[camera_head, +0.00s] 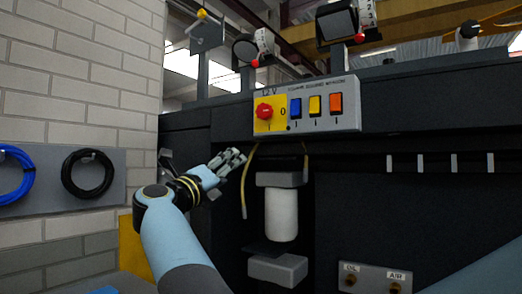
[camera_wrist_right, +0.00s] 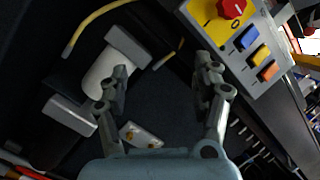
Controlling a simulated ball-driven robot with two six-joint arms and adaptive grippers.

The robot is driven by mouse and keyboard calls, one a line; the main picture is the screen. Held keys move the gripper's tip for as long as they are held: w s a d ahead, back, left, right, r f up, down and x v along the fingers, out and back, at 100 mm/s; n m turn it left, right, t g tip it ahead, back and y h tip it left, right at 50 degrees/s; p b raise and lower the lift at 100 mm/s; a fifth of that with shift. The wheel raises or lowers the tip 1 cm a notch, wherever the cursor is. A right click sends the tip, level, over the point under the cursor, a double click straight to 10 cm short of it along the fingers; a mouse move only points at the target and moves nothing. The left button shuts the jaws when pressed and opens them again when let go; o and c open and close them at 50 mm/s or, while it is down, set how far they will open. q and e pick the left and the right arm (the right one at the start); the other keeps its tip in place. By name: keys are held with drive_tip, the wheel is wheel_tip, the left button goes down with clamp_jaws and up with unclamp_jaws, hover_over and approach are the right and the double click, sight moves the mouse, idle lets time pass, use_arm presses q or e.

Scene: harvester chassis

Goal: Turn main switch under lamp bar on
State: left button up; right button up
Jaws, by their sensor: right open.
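The main switch is a red knob (camera_head: 264,111) on a yellow plate marked 12 V, at the left end of a grey panel (camera_head: 347,119) under the lamps. A "0" stands right of the knob. I cannot tell the knob's exact setting. The knob (camera_wrist_right: 231,8) also shows at the top edge of the right wrist view.
Blue, yellow and orange switches (camera_head: 315,105) sit right of the knob. A white canister (camera_head: 281,214) and a yellow hose (camera_head: 245,182) are close right of the gripper. Lamps (camera_head: 337,22) stand above the panel. A brick wall (camera_head: 80,80) with coiled cables is at left.

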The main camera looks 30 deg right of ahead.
sight(262, 111)
drive_tip(key=s+r+m+g+y+p, duration=0.3)
drive_tip(key=r+m, duration=0.4)
drive_tip(key=r, duration=0.8)
drive_tip(key=shift+m+g+h, duration=0.3)
drive_tip(key=shift+m+h, duration=0.1)
drive_tip(key=p+x, duration=0.1)
drive_tip(key=x, duration=0.2)
drive_tip(key=p+x, duration=0.2)
drive_tip(key=x, duration=0.1)
drive_tip(key=p+x, duration=0.1)
drive_tip(key=x, duration=0.2)
drive_tip(key=shift+s+d+r, duration=0.2)
drive_tip(key=shift+s+d, duration=0.05)
use_arm(q)
wheel_tip(262, 111, up, 10)
drive_tip(key=shift+f+p, duration=0.15)
drive_tip(key=shift+p, duration=0.3)
use_arm(e)
drive_tip(key=shift+w+d+f, duration=0.15)
drive_tip(key=shift+w+d, duration=0.15)
drive_tip(key=shift+d, duration=0.35)
use_arm(q)
drive_tip(key=shift+d, duration=0.1)
